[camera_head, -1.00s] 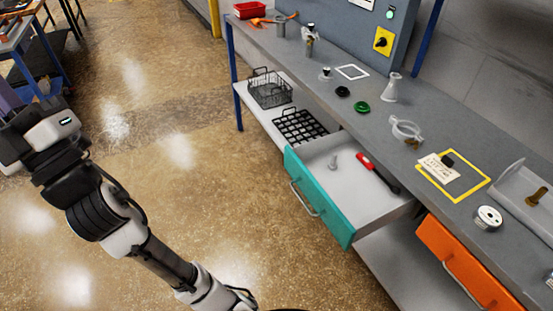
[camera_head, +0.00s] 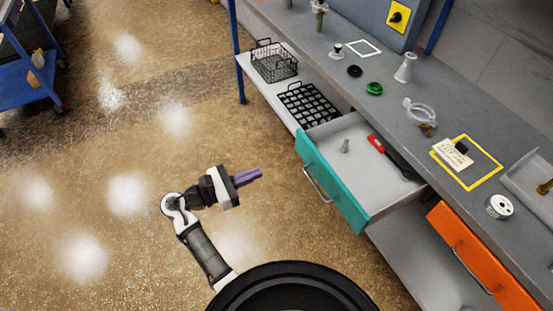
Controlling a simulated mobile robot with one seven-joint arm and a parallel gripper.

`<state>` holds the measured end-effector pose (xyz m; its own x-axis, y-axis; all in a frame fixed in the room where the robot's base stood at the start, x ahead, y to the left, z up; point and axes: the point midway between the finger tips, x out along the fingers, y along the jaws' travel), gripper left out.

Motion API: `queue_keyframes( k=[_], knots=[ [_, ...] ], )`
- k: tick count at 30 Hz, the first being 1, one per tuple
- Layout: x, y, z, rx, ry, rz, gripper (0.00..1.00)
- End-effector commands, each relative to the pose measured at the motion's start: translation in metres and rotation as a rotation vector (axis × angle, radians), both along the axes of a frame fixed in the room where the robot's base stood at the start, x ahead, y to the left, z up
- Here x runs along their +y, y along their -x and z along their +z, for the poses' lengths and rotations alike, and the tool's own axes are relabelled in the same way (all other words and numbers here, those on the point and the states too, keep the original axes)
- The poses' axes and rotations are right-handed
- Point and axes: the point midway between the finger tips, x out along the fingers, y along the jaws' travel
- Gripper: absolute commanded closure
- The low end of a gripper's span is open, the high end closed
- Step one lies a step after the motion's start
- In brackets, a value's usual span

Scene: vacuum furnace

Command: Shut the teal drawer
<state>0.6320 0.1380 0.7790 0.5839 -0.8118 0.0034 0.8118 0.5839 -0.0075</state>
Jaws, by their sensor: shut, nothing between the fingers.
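The teal drawer (camera_head: 332,183) stands pulled out from under the grey workbench, with a pale bar handle (camera_head: 317,184) on its front. Inside it lie a red-and-black tool (camera_head: 389,156) and a small grey fitting (camera_head: 345,146). My gripper (camera_head: 258,174) is left of the drawer front, with its purple fingers shut and empty, pointing right toward the handle. There is a gap between the fingertips and the handle in the picture.
An orange drawer (camera_head: 480,262) sits to the right under the bench. A wire basket (camera_head: 274,62) and a black grid tray (camera_head: 310,104) are on the lower shelf. The benchtop (camera_head: 385,110) holds small parts. A blue cart (camera_head: 30,75) stands far left. Floor around my arm is clear.

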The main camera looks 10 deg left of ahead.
Motion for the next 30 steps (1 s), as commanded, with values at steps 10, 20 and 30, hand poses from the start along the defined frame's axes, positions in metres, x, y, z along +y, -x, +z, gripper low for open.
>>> queue_keyframes(
  k=[10,20,30],
  knots=[
    [-0.053,-0.038,0.003,-0.002,-0.005,-0.001,1.0],
    [-0.098,-0.072,0.003,-0.002,-0.005,0.003,1.0],
    [-0.108,-0.08,0.001,-0.004,-0.007,0.005,1.0]
  ],
)
